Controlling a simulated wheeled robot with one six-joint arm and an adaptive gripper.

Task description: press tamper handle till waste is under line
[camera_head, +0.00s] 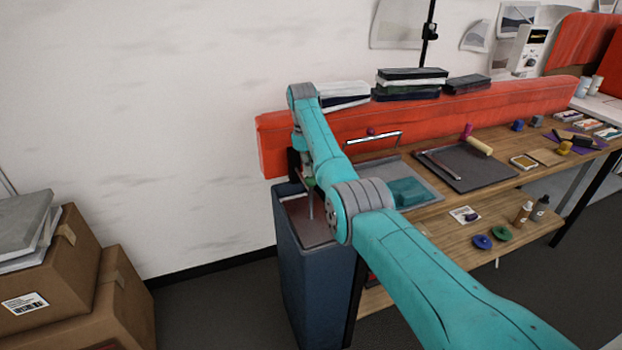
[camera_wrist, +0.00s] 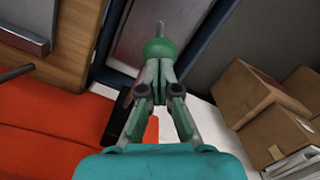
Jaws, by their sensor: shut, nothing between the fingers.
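The tamper handle's round green knob (camera_wrist: 160,50) is straight ahead of my fingertips in the wrist view, with a thin grey rod beyond it. My gripper (camera_wrist: 159,70) is shut and empty, its tips at the near side of the knob; I cannot tell whether they touch. In the head view my gripper (camera_head: 307,174) points down over the dark blue bin (camera_head: 312,280), and the green knob (camera_head: 310,183) shows just below it. The rod stands upright in the bin over a brownish surface (camera_head: 298,213). I cannot tell waste from tamper plate there, and no line is visible.
A wooden bench (camera_head: 500,210) with a grey tray (camera_head: 425,172) and a dark mat (camera_head: 470,165) stands right of the bin. A red padded panel (camera_head: 420,120) runs behind it. Cardboard boxes (camera_head: 60,270) stand at left. Floor between boxes and bin is free.

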